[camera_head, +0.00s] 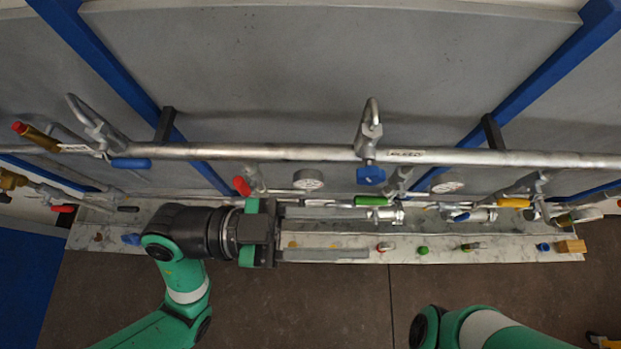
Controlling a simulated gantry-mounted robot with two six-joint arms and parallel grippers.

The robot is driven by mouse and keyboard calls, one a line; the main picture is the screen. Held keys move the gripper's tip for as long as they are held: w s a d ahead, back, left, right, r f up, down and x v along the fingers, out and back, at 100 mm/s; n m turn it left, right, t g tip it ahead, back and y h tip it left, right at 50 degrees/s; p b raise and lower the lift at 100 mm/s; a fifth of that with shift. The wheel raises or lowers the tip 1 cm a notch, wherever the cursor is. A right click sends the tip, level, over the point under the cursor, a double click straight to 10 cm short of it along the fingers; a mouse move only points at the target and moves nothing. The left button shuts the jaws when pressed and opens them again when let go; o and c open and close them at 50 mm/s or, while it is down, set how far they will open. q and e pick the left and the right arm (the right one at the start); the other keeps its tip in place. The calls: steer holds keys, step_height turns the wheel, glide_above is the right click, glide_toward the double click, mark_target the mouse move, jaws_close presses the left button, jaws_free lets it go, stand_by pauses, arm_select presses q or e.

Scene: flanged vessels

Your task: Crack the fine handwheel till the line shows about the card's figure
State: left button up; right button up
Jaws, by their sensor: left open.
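A blue handwheel (370,175) hangs under a valve on the horizontal pipe; I cannot tell whether it is the fine one. Two round white gauges, one on the left (308,179) and one on the right (447,182), sit below the pipe; their readings are too small to make out. A small white label (405,153) is on the pipe, its text unclear; I cannot pick out a card. My left gripper (366,233) is open and points right, its fingers spread with nothing seen between them, below and left of the blue handwheel. My right gripper is out of view.
A silver fitting (388,215) is close to the left fingertips. A green handle (371,200) is just above them. A red handle (242,186) is above my left wrist. Small coloured pieces and a wooden block (571,246) lie along the pale ledge (340,243).

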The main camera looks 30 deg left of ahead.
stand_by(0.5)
arm_select(q)
steer(key=n+y+b, duration=0.1)
steer(key=n+b, duration=0.6)
steer(key=n, duration=2.9)
glide_toward(363, 172)
steer(key=shift+g, duration=0.4)
steer(key=p+x, duration=0.2)
steer(key=x, duration=0.8)
steer(key=shift+w+r+p, duration=0.1)
steer(key=shift+w+p, duration=0.15)
steer(key=shift+p, duration=0.1)
